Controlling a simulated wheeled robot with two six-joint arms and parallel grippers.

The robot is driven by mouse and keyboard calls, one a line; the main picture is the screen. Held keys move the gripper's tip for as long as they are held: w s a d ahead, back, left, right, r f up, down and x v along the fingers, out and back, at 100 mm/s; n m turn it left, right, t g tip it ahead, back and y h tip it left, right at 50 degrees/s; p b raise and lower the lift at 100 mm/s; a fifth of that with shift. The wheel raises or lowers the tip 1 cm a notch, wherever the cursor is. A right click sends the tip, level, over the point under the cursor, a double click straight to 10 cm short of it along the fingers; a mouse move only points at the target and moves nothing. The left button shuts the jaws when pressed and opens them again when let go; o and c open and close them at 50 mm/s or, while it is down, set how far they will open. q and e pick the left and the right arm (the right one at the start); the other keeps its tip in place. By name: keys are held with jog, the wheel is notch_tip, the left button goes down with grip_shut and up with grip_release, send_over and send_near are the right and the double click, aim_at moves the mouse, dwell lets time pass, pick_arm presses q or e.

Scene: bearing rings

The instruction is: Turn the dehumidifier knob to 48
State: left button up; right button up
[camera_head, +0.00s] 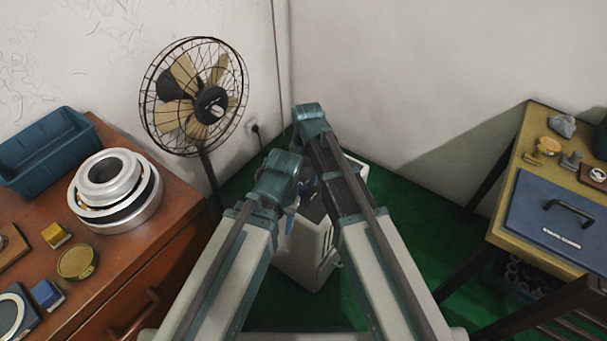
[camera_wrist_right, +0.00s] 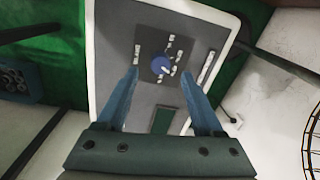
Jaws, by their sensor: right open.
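The dehumidifier is a white and grey box (camera_head: 305,252) standing on the green floor beyond my arms in the head view, partly hidden by them. In the right wrist view its top panel carries a round blue knob (camera_wrist_right: 161,65) on a dark plate, with small white labels around it that I cannot read. A light mark shows at the knob's lower right. My right gripper (camera_wrist_right: 163,76) is open above the panel, with one finger on each side of the knob in that view. I cannot tell whether they touch it.
A caged fan (camera_head: 195,97) stands behind to the left. A brown cabinet (camera_head: 150,262) at left holds a blue bin (camera_head: 48,150) and metal rings (camera_head: 115,190). A table (camera_head: 515,215) at right carries a blue case (camera_head: 556,222). Green floor shows between them.

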aim_at(305, 187)
notch_tip(305, 187, up, 9)
jog(key=p, duration=0.8)
jog(key=shift+d, duration=0.15)
jog(key=shift+s, duration=0.1)
jog(key=s+d+n, duration=0.3)
jog(key=s+d, duration=0.2)
jog(key=d, duration=0.3)
jog(key=s+d+n, duration=0.2)
jog(key=s+d, duration=0.4)
jog(key=d, duration=0.2)
jog(key=s+a+n+h, duration=0.2)
jog(key=s+a+n, duration=0.25)
jog(key=a, duration=0.55)
notch_tip(305, 187, up, 13)
jog(key=s+p, duration=0.1)
jog(key=p, duration=1.1)
jog(key=shift+a, duration=0.4)
jog(key=shift+f, duration=0.15)
jog(key=shift+d, duration=0.15)
